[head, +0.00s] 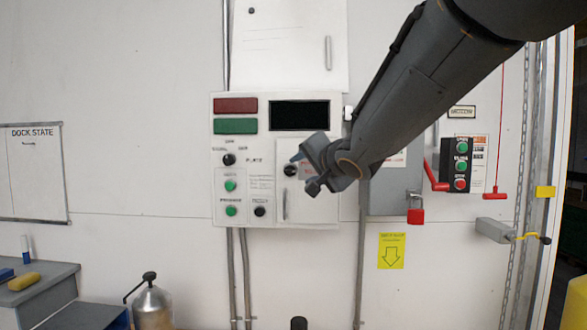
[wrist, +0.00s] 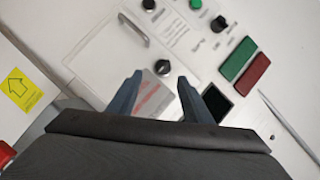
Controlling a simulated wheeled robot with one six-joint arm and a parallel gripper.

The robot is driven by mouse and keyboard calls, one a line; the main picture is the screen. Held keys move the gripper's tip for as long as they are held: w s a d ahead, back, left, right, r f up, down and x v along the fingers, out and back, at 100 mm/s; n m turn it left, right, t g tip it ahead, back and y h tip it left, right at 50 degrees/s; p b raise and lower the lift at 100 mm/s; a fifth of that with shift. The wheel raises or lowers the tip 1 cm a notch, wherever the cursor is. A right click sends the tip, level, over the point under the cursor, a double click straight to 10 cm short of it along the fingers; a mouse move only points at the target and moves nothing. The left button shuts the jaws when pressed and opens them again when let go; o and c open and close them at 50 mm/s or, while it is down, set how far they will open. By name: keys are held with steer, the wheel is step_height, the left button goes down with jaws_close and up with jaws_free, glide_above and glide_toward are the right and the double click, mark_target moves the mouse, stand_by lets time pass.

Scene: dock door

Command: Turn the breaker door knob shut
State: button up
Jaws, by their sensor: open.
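The breaker door (head: 306,211) is a white panel at the lower right of the control box (head: 245,161), with a slim vertical handle (head: 284,205). It looks about flush with the box. Its black round knob (head: 290,171) is near the door's upper left in the head view. The knob also shows in the wrist view (wrist: 162,67), between and just beyond the fingertips. My gripper (head: 304,172) is open in front of the door's upper part, and its open fingers (wrist: 160,78) hold nothing. Whether they touch the knob I cannot tell.
The box also carries a red plate (head: 236,105), a green plate (head: 236,126), a dark screen (head: 299,115), a black selector (head: 228,159) and green buttons. A grey box with a red padlock (head: 416,215) is to the right.

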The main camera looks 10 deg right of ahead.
mark_target(292, 170)
steer(key=x, duration=0.7)
steer(key=shift+w+a+r+b, duration=0.15)
steer(key=shift+w+r+b, duration=0.15)
steer(key=shift+w+b, duration=0.1)
steer(key=c, duration=1.1)
